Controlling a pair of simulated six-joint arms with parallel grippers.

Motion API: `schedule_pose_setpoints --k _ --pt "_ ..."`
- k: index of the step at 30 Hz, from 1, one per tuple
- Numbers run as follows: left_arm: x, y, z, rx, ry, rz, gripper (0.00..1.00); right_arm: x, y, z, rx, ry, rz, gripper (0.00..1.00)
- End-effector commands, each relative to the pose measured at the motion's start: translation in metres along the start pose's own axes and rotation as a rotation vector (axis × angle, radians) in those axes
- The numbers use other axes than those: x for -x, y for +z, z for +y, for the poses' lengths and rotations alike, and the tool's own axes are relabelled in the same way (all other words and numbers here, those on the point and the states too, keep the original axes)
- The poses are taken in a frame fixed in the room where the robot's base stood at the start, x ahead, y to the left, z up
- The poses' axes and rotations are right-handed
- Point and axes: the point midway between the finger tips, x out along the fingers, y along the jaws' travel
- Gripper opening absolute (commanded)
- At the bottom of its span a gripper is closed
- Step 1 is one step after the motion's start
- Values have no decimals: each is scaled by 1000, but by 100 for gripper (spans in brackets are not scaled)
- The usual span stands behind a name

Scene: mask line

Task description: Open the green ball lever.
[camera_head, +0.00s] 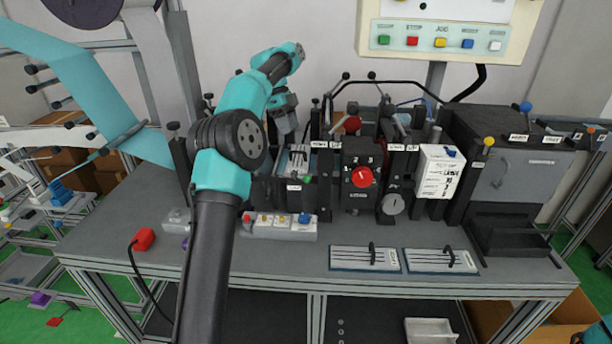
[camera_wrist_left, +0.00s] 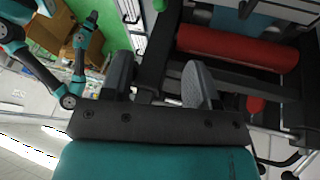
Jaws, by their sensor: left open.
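A small green ball (camera_head: 308,178) shows low on the front of the black machine, left of the red dial. In the left wrist view a green ball (camera_wrist_left: 160,5) is at the top edge, ahead of my fingers and partly cut off. Its lever is mostly hidden. My left gripper (camera_head: 288,128) hangs above and behind the front of the machine, apart from the ball. In the left wrist view my left gripper (camera_wrist_left: 160,82) has its two dark fingers spread, with nothing held between them. My right gripper cannot be made out.
A red roller (camera_wrist_left: 235,52) and dark machine frames are close to my left fingers. A button panel (camera_head: 440,41) stands above. The front of the bench has free room.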

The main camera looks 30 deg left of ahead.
Motion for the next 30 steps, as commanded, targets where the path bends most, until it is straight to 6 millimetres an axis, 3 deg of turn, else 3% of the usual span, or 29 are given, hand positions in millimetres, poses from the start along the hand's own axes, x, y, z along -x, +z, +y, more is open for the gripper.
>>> schedule_pose_setpoints --k 14,30 --pt "-48 0 1 0 2 -1 54 0 0 0 0 0 0 43" --pt "-134 0 1 0 2 -1 54 0 0 0 0 0 0 43"
